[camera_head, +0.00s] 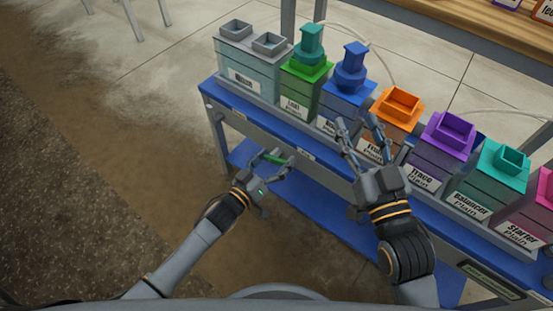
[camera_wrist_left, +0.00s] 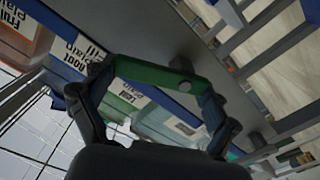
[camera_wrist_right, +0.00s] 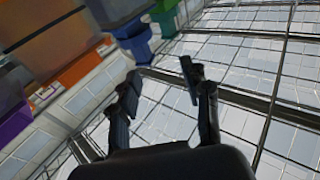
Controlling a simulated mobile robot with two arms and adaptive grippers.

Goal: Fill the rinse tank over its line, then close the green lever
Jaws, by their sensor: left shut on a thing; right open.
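The rinse tank (camera_head: 250,62) is probably the grey double-opening container at the left end of the skid; its small label is too blurred to read, and no fill line or water level shows. The green lever (camera_head: 268,157) is on the skid's front, below the tanks. My left gripper (camera_head: 279,161) is shut on the green lever, which also shows between its fingers in the left wrist view (camera_wrist_left: 150,78). My right gripper (camera_head: 356,124) is open and empty, in front of the blue and orange tanks.
A green tank (camera_head: 299,101) and blue tank (camera_head: 346,96) carry tall caps. Orange (camera_head: 399,104), purple (camera_head: 449,134), teal (camera_head: 502,168) and pink tanks stand to the right on the blue skid shelf. A wooden bench (camera_head: 480,35) is behind. Floor at left is clear.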

